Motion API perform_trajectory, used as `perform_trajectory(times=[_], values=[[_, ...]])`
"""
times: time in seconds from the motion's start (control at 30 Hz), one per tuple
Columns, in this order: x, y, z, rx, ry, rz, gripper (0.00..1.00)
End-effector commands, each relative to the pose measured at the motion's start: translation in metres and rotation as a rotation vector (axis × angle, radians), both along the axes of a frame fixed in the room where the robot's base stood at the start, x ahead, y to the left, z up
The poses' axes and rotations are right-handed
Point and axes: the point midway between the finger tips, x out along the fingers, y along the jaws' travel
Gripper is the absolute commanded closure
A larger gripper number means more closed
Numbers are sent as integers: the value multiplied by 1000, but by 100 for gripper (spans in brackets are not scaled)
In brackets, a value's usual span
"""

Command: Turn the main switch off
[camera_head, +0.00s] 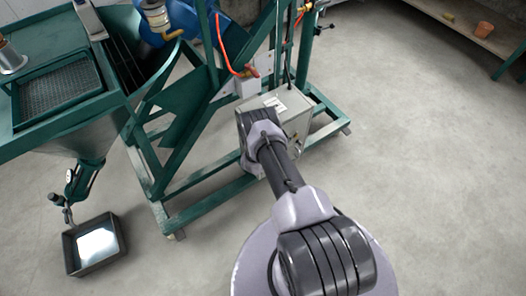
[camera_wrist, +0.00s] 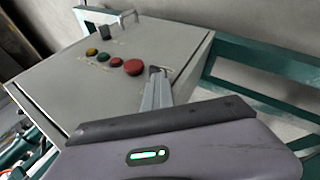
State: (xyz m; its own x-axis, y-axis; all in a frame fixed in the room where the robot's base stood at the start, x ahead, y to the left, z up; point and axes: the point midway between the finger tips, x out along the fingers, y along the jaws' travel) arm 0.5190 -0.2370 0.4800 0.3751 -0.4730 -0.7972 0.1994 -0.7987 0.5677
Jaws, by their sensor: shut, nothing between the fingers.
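A grey control box (camera_wrist: 70,85) fills the middle of the wrist view. On its face are a yellow button (camera_wrist: 91,52), a green button (camera_wrist: 103,57), a small red button (camera_wrist: 116,62) and a larger red button (camera_wrist: 133,67). A small dark knob (camera_wrist: 104,32) sits near the far edge; I cannot tell whether it is the main switch. My gripper (camera_wrist: 155,72) is shut and empty, its tips just right of the larger red button; contact is unclear. The box also shows in the head view (camera_head: 297,107), where my arm hides my fingers.
A metal handle (camera_wrist: 125,18) stands at the box's far edge. A green frame (camera_head: 200,198) surrounds the box. A hopper (camera_head: 75,125) and a tray (camera_head: 93,268) are at left. The floor (camera_head: 440,170) at right is clear.

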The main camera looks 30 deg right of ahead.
Motion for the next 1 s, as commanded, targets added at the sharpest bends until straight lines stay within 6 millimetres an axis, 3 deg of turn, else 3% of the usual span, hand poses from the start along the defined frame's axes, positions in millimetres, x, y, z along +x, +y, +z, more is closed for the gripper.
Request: perform_trajectory(times=[0.77, 1.0], values=[[2, 4, -4, 3, -1, 4, 100], [2, 3, 7, 2, -1, 3, 100]])
